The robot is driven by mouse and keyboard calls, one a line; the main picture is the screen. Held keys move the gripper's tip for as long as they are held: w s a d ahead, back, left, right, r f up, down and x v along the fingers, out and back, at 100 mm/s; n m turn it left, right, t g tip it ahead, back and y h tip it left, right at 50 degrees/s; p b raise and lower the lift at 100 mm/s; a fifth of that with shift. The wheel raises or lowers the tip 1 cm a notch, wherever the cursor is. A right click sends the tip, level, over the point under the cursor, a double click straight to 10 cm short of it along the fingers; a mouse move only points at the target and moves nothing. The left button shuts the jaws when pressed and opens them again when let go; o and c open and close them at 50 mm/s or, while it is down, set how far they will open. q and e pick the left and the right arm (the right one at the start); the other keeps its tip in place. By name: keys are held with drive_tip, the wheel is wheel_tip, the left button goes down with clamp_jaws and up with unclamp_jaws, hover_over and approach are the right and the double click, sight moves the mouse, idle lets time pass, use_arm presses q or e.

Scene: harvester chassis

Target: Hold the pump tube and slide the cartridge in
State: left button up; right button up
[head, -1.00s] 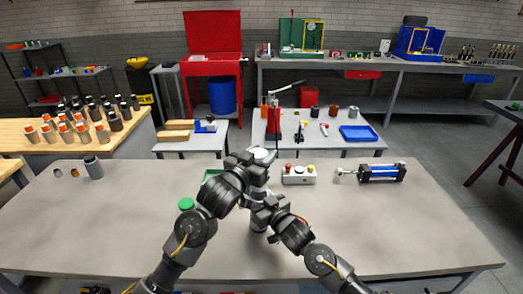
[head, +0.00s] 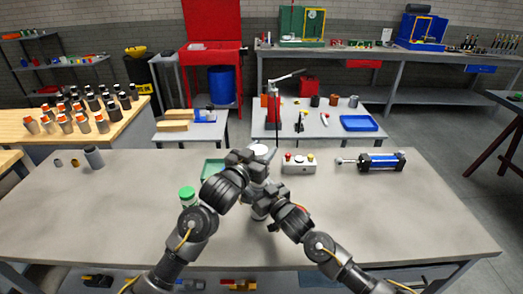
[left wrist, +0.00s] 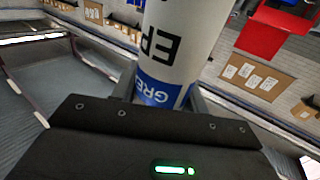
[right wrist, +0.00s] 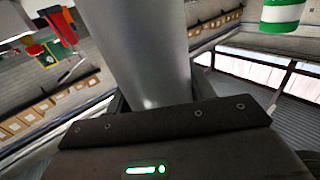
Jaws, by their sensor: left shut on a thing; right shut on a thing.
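My left gripper (head: 256,163) is shut on a white cartridge (left wrist: 175,45) with black letters and a blue band, filling the left wrist view. Its pale top (head: 260,147) shows above the gripper in the head view. My right gripper (head: 262,194) is shut on the grey metal pump tube (right wrist: 140,45), which fills the middle of the right wrist view. The tube's lower part (head: 259,213) shows below the right gripper in the head view. The cartridge is above the tube, roughly in line with it. The grippers hide where the two meet, so I cannot tell whether they touch.
A green-capped container (head: 187,195) stands left of my arms, near a green tray (head: 212,170). A grey cylinder (head: 94,157) stands far left. The table's right front is clear.

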use_arm(q)
drive_tip(key=shift+f, duration=3.15)
idle(4.8)
